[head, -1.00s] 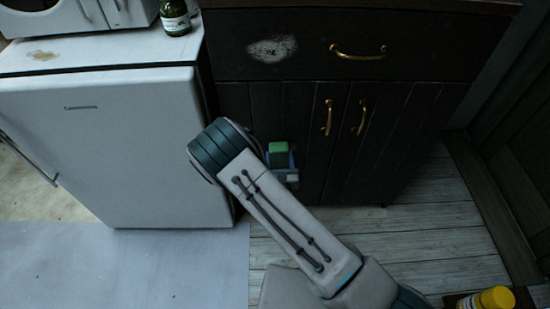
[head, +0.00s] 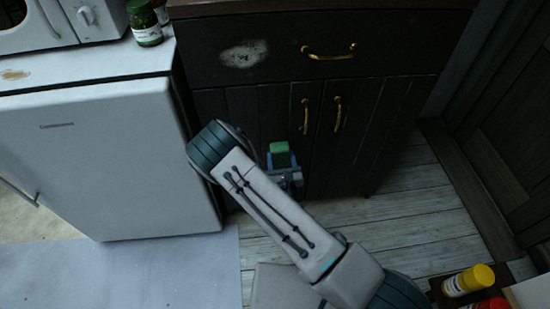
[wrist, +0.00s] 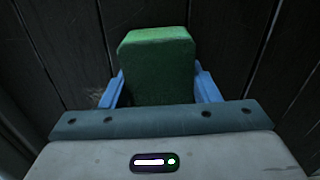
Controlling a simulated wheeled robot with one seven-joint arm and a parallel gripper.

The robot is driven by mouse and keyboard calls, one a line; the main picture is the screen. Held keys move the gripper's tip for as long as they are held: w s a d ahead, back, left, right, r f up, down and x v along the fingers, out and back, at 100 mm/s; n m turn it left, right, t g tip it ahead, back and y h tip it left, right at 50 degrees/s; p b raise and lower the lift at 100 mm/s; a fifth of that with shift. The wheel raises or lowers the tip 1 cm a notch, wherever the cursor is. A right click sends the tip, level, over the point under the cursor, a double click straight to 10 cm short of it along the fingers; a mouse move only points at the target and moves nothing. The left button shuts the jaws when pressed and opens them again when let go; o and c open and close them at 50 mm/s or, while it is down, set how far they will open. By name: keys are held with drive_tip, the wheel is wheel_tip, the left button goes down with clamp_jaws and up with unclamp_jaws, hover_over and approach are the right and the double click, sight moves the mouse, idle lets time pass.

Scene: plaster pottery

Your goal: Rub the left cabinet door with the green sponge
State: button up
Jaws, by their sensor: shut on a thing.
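The green sponge (head: 280,153) is a small block between the blue fingers of my gripper (head: 282,165), in front of the dark cabinet. In the wrist view the green sponge (wrist: 157,65) stands up between the fingers of my gripper (wrist: 158,88), which is shut on it. The left cabinet door (head: 272,108) is dark planked wood with a brass handle (head: 306,116) near its right edge. Dark planks fill the wrist view behind the sponge. I cannot tell whether the sponge touches the door. My arm hides the door's lower left part.
A white fridge (head: 110,165) stands left of the cabinet, with a microwave (head: 60,22) and green jar (head: 143,25) on top. The drawer (head: 290,45) above the doors has a pale smudge (head: 245,54). A yellow-capped bottle (head: 468,280) is at lower right. Plank floor (head: 410,215) lies clear.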

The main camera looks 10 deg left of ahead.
drive_tip(key=shift+p+v, duration=0.8)
drive_tip(key=shift+v, duration=2.2)
drive_tip(key=shift+s, duration=0.1)
drive_tip(key=v, duration=0.2)
drive_tip(key=shift+s+d+p, duration=0.1)
drive_tip(key=shift+s+p, duration=0.3)
drive_tip(key=shift+o, duration=0.5)
drive_tip(key=shift+c, duration=0.5)
